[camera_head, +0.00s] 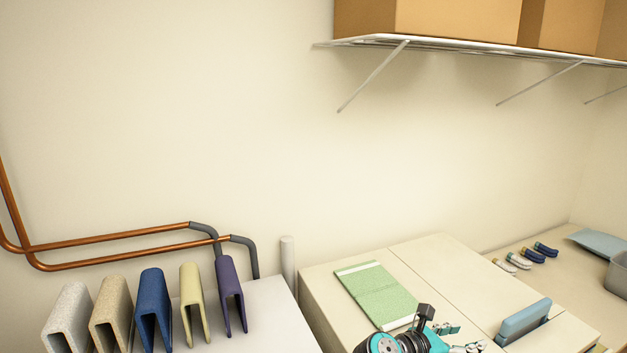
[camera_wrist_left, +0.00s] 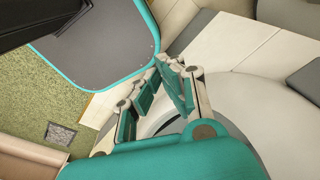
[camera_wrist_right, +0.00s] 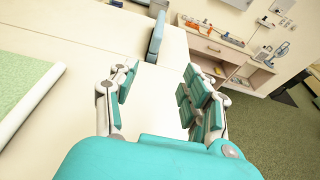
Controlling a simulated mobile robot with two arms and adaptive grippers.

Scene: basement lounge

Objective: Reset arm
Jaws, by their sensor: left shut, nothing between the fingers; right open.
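My right gripper (camera_head: 462,338) is low in the head view, over the pale cabinet top (camera_head: 440,253), to the right of a green folded cloth or mat (camera_head: 377,293). In the right wrist view its fingers (camera_wrist_right: 160,82) are spread apart with only the bare pale surface between them. My left gripper (camera_wrist_left: 168,87) shows only in the left wrist view. Its fingers are together with nothing held, above the floor beside a dark grey panel with a teal edge (camera_wrist_left: 105,45), which looks like part of my base. The left arm is outside the head view.
A blue upright piece (camera_head: 524,319) stands right of my right gripper. Several folded towels (camera_head: 155,305) stand at the left below copper pipes (camera_head: 120,238). A wall shelf (camera_head: 400,42) with boxes hangs at upper right. A grey bin (camera_head: 618,273) sits at far right.

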